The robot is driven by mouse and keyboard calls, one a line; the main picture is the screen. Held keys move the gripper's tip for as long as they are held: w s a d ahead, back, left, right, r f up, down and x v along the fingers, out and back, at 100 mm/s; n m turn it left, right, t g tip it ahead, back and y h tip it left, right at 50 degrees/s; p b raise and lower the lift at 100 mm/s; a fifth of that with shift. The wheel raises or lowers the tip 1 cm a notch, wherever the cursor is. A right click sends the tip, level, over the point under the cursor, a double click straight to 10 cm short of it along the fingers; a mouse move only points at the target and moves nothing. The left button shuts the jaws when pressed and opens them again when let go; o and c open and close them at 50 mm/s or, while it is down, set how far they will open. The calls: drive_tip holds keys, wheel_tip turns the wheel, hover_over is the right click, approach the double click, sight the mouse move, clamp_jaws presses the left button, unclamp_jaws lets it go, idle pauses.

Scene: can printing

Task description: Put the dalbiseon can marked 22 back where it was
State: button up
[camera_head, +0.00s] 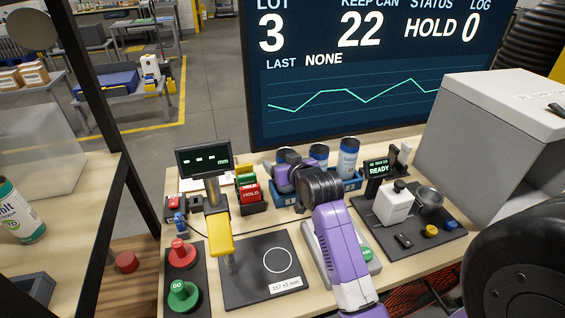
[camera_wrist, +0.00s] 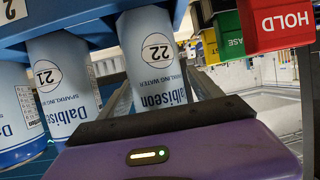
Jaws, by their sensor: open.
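The dalbiseon can marked 22 (camera_wrist: 152,55) is pale blue and white, and in the wrist view one end of it is behind the wall of the blue rack (camera_wrist: 75,28). It stands beside the can marked 21 (camera_wrist: 62,85), at the HOLD-button end of the row. My gripper (camera_wrist: 160,75) is open, with a finger on either side of can 22; I cannot tell if they touch it. In the head view my gripper (camera_head: 284,180) is at the left end of the blue rack (camera_head: 345,188) and hides most of the can there.
Two more cans (camera_head: 319,155) (camera_head: 348,158) stand in the rack to the right. A red HOLD button (camera_head: 251,194) is close on the left. A black pad with a white circle (camera_head: 255,285) lies in front. A large screen (camera_head: 375,85) behind reads KEEP CAN 22.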

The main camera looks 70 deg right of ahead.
drive_tip(key=shift+r, duration=0.1)
drive_tip(key=v, duration=1.2)
drive_tip(key=a+f, duration=0.1)
drive_tip(key=a, duration=0.2)
drive_tip(key=a+f+n+t+y, duration=0.1)
drive_tip(key=a+f, duration=0.1)
drive_tip(key=a, duration=0.1)
drive_tip(key=w+a+f+n+b, duration=0.1)
drive_tip(key=a+f, duration=0.1)
drive_tip(key=a, duration=0.1)
drive_tip(key=shift+a+t, duration=0.25)
drive_tip(key=shift+t, duration=0.05)
drive_tip(key=s+a+f+y, duration=0.1)
drive_tip(key=a, duration=0.2)
drive_tip(key=a+f+n+t+y, duration=0.1)
drive_tip(key=a, duration=0.3)
drive_tip(key=s+a+f+n, duration=0.1)
drive_tip(key=a, duration=0.2)
drive_tip(key=shift+s+a+f+t+y, duration=0.2)
drive_tip(key=shift+s+a+t+y, duration=0.15)
drive_tip(key=shift+a+t+y, duration=0.05)
drive_tip(key=s+a+r+n+t+y, duration=0.2)
drive_tip(key=s+a+n+y, duration=0.3)
drive_tip(key=s+a, duration=0.8)
drive_tip(key=shift+s+a+y, duration=0.3)
drive_tip(key=shift+s+a, duration=0.1)
drive_tip(key=shift+a, duration=0.2)
